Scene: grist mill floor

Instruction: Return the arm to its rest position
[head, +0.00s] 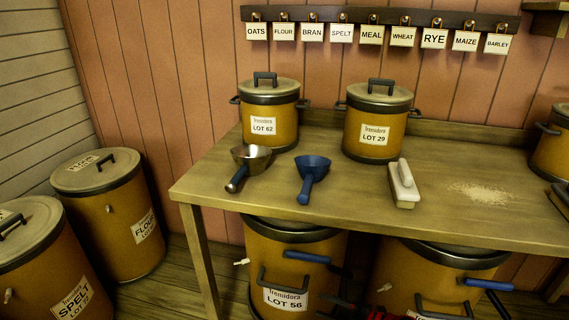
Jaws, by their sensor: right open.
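My right gripper (365,311) shows at the bottom edge, dark with red parts and mostly cut off by the frame. It is open and low, in front of the drums under the table. I cannot see anything between its fingers, and I cannot tell whether it touches a drum. My left gripper is not in view.
A wooden table (345,221) holds lidded pots, a metal scoop (250,160), a blue scoop (311,172), a white-topped brush (404,186) and spilled meal (485,194). The LOT 56 drum (262,240) and another stand below. FLOUR (120,235) and SPELT (35,260) drums stand left.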

